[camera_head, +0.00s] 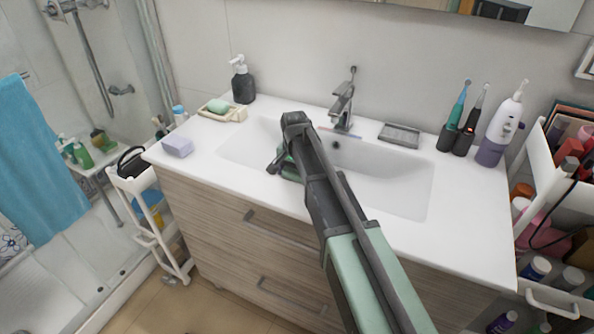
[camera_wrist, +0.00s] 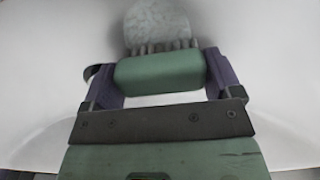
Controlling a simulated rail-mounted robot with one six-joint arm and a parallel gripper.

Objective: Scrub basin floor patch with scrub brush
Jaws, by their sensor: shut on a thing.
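The white basin (camera_head: 400,184) is set in the countertop. My gripper (camera_wrist: 160,84) is shut on the green scrub brush (camera_wrist: 158,76), with one finger at each end of its block. The brush's bristles show along its far edge in the wrist view. A greyish round patch (camera_wrist: 157,24) lies on the basin floor just beyond the bristles. I cannot tell whether the bristles touch the floor. In the head view my gripper (camera_head: 285,165) is over the left part of the basin, and my arm hides the patch and most of the brush.
The faucet (camera_head: 342,105) stands behind the basin. A soap dish (camera_head: 222,110), a dark pump bottle (camera_head: 243,80) and a lilac sponge (camera_head: 177,146) are on the left counter. Electric toothbrushes (camera_head: 455,125) and a white-purple device (camera_head: 500,130) stand at right. The basin's right half is clear.

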